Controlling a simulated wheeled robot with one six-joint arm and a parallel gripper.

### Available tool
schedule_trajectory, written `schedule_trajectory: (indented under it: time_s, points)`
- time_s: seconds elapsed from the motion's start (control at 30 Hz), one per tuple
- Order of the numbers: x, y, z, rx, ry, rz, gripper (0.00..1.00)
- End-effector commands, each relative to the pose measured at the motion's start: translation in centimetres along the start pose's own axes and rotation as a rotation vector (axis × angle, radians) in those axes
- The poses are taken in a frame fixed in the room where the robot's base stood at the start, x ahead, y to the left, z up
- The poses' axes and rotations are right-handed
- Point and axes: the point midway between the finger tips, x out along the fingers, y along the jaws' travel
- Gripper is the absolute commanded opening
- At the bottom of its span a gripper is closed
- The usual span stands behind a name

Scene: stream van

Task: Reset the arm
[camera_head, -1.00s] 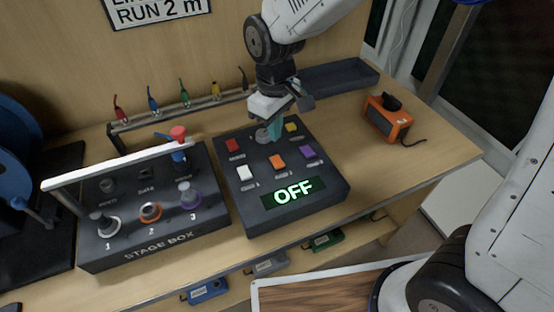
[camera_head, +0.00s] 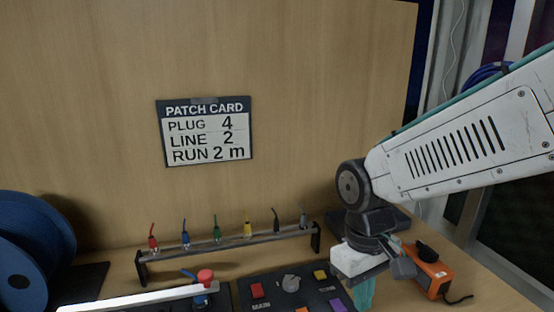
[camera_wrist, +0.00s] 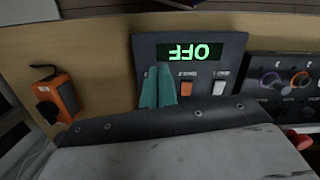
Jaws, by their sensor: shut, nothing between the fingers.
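My gripper (camera_head: 364,293) is shut and empty, with teal fingers, at the lower right of the head view. In the wrist view its two teal fingertips (camera_wrist: 158,88) lie together in front of the dark button panel (camera_wrist: 145,45). The panel's display (camera_wrist: 192,54) reads OFF, upside down there. In the head view the panel (camera_head: 270,302) shows at the bottom edge with a red button (camera_head: 257,290), a grey knob (camera_head: 290,283) and a yellow button (camera_head: 320,275). The fingers hang right of the knob, apart from it. The panel's lower part is cut off.
A patch card (camera_head: 206,134) reads plug 4, line 2, run 2 m. A rack (camera_head: 230,250) holds several coloured plugs. A blue reel (camera_head: 30,250) stands left. An orange device (camera_head: 430,272) is close right of my gripper. The stage box handle (camera_head: 130,300) shows at bottom left.

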Motion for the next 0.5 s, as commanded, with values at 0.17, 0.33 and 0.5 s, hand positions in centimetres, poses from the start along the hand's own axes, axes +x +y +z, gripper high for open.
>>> schedule_trajectory:
  time_s: [0.17, 0.33, 0.5]
  points:
    - [-2.7, 2.5, 6.9, 0.187, 0.047, -0.011, 0.00]
    - [-4.0, 3.9, 12.2, 0.339, 0.116, -0.013, 0.00]
    - [-4.9, 4.7, 15.1, 0.431, 0.203, -0.001, 0.00]
